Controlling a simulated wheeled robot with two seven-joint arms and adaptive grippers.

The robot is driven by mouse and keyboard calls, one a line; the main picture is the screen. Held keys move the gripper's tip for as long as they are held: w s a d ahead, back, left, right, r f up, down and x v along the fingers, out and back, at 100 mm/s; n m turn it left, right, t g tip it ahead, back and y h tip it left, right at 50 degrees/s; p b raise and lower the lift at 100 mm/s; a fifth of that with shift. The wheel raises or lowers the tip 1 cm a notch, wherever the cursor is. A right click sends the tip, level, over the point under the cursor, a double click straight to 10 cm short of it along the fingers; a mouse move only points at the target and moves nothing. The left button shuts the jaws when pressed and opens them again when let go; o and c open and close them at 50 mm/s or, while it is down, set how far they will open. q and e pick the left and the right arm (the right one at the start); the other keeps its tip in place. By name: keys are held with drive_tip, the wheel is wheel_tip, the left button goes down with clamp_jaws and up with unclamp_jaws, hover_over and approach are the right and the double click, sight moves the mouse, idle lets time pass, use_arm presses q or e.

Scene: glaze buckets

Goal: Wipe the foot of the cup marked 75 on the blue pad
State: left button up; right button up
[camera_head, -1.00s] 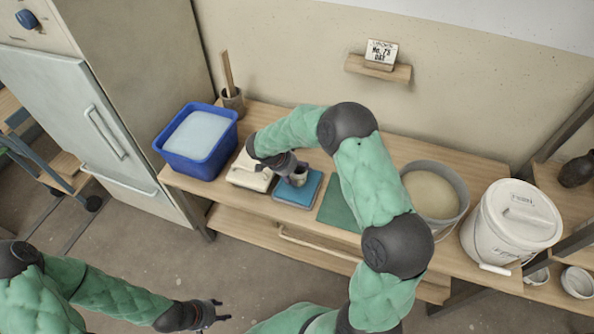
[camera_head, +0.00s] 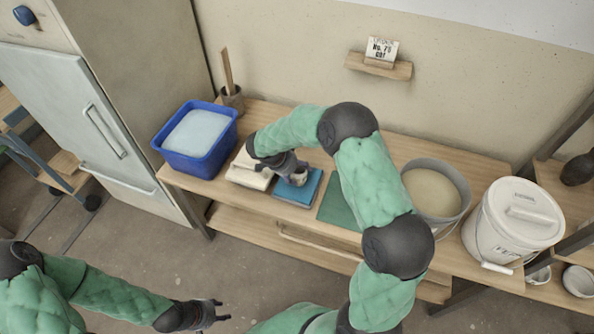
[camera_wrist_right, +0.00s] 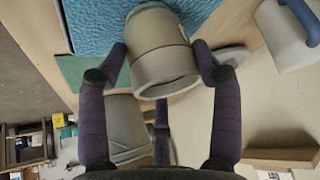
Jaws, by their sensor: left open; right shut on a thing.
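A grey-beige cup (camera_head: 299,180) is held over the blue pad (camera_head: 283,196). In the right wrist view the cup (camera_wrist_right: 160,48) shows its open rim towards the camera, and its far end meets the outline of the blue pad (camera_wrist_right: 100,25). Whether its foot touches the pad is hidden. No number shows on the cup. My right gripper (camera_head: 294,169) is shut on the cup, with fingers on both sides of it in the right wrist view (camera_wrist_right: 158,50). My left gripper (camera_head: 219,311) is open and empty, low in front of the bench.
A blue tub (camera_head: 178,165) and a cream block (camera_head: 247,180) lie left of the pad. A green mat (camera_head: 335,212), a bucket of pale glaze (camera_head: 432,194) and a white lidded bucket (camera_head: 512,220) are to the right. A small sign (camera_head: 381,51) stands on a wall shelf.

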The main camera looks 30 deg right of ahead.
drive_tip(key=shift+f, duration=0.15)
drive_tip(key=shift+w+d+b, duration=0.45)
drive_tip(key=shift+d+b, duration=0.05)
drive_tip(key=shift+b, duration=0.15)
drive_tip(key=shift+w+d+b, duration=0.65)
drive_tip(key=shift+w+d, duration=0.05)
drive_tip(key=shift+d, duration=0.15)
drive_tip(key=shift+s+a+f+b, duration=0.1)
drive_tip(key=shift+s+a+b, duration=1.05)
drive_tip(key=shift+s+a, duration=1.2)
drive_tip(key=shift+a, duration=0.35)
drive_tip(key=shift+w+d, duration=1.2)
drive_tip(key=shift+d, duration=0.15)
drive_tip(key=shift+w+d, duration=1.15)
drive_tip(key=shift+d, duration=0.2)
drive_tip(key=shift+s+a, duration=1.2)
drive_tip(key=shift+a, duration=0.15)
drive_tip(key=shift+s+a, duration=1.15)
drive_tip(key=shift+a, duration=0.2)
